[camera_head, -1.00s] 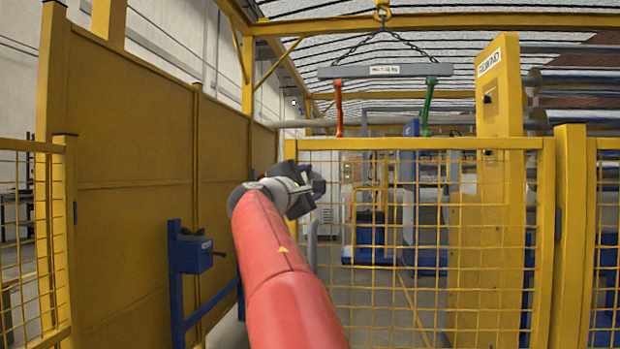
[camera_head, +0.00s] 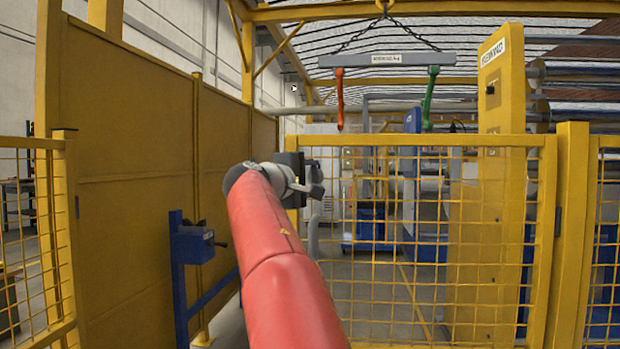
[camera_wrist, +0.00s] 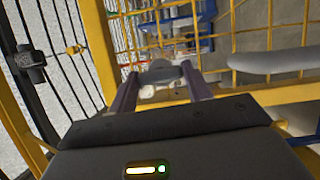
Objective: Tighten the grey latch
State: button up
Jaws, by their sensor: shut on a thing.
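My gripper (camera_wrist: 160,82) shows in the wrist view, with its two dark fingers pointing away. Its fingertips are closed on a small grey rounded piece (camera_wrist: 165,72), seemingly the grey latch. Most of that piece is hidden and its angle cannot be told. In the head view my gripper (camera_head: 312,180) is small and dark at the end of my red arm. It is at the left upper corner of the yellow mesh gate (camera_head: 420,141), near its post. The latch cannot be made out there.
A solid yellow panel wall (camera_head: 125,180) stands left, with a blue stand (camera_head: 185,255) before it. A yellow REWIND cabinet (camera_head: 502,110) stands right behind the mesh. A grey lifting beam (camera_head: 385,60) with orange and green hooks hangs above. Grey floor shows beyond the gate.

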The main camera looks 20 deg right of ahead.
jog(key=o, duration=1)
jog(key=b+v, duration=0.2)
jog(key=v, duration=0.5)
jog(key=shift+s+a+f, duration=0.1)
jog(key=shift+s+a, duration=0.1)
jog(key=shift+a, duration=0.15)
